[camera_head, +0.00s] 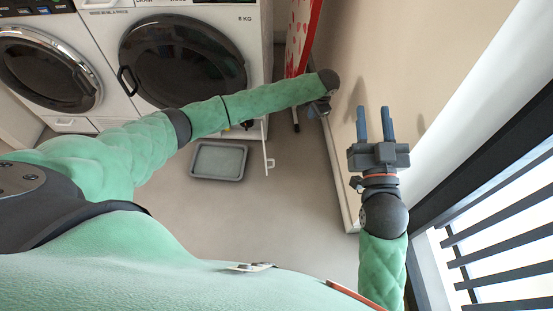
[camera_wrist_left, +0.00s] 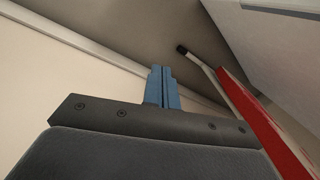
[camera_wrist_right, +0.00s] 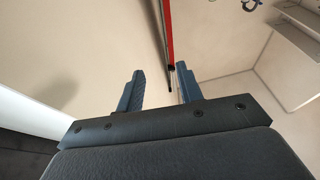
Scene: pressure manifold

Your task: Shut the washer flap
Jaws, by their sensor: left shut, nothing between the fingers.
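The washer flap (camera_head: 267,152) is a thin white panel seen nearly edge-on at the lower right corner of the right washer (camera_head: 262,60). It stands open, sticking out from the washer's front. My left forearm crosses in front of the washer and hides part of the area around the flap. My left gripper (camera_head: 318,108) is to the right of the flap, apart from it, by the wall. Its fingers are together and empty in the left wrist view (camera_wrist_left: 163,86). My right gripper (camera_head: 374,124) is farther right, open and empty; its spread fingers show in the right wrist view (camera_wrist_right: 160,88).
A grey tray (camera_head: 196,174) lies on the floor left of the flap. A red and white ironing board (camera_head: 299,38) leans beside the washer, near my left gripper. A second washer (camera_head: 52,68) stands at left. A black railing (camera_head: 480,170) is at right. Open floor lies in front.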

